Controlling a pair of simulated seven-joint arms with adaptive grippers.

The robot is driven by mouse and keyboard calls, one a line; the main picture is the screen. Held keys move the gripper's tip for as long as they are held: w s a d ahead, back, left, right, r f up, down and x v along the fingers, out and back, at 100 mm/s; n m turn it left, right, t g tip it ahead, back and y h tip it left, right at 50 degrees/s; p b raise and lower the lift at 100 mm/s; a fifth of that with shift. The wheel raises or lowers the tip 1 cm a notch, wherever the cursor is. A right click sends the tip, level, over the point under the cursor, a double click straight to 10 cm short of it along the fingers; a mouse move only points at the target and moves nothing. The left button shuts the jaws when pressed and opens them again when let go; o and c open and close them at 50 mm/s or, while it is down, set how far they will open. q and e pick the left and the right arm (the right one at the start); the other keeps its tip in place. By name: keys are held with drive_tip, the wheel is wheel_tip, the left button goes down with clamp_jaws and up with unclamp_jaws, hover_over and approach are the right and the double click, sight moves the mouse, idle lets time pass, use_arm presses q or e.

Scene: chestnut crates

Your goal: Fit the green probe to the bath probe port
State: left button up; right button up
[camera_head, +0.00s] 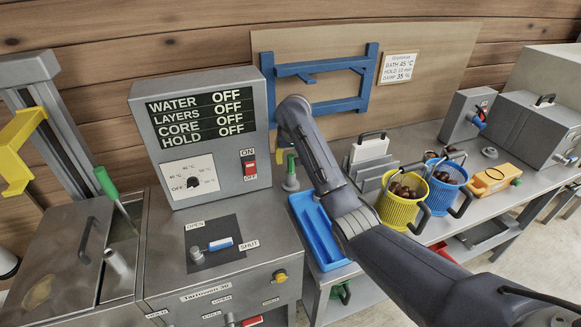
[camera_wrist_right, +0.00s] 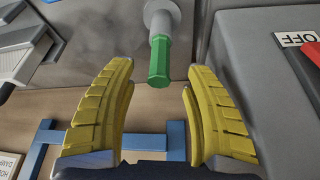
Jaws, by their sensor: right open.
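A green-handled probe (camera_head: 291,163) stands upright on a grey holder (camera_head: 291,184) between the control box and the blue tray. My right gripper (camera_head: 284,143) is beside and above it, partly hidden by my arm. In the right wrist view the green handle (camera_wrist_right: 159,62) lies just ahead of the open yellow fingers (camera_wrist_right: 157,100), between their lines, with nothing gripped. Another green-handled rod (camera_head: 106,183) leans in the bath at the left. A short grey tube (camera_head: 117,262) stands in the bath; I cannot tell whether it is the probe port.
The control box (camera_head: 200,130) reads OFF on every line. A blue tray (camera_head: 318,232), yellow basket (camera_head: 400,208) and blue basket (camera_head: 447,178) of chestnuts stand to the right. A blue frame (camera_head: 318,68) is on the back board. The bath lid (camera_head: 62,250) is at the left.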

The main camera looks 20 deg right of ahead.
sight(291, 166)
drive_tip(key=shift+x, duration=3.75)
clamp_jaws()
drive_tip(key=shift+r, duration=0.65)
drive_tip(key=c, duration=0.8)
unclamp_jaws()
clamp_jaws()
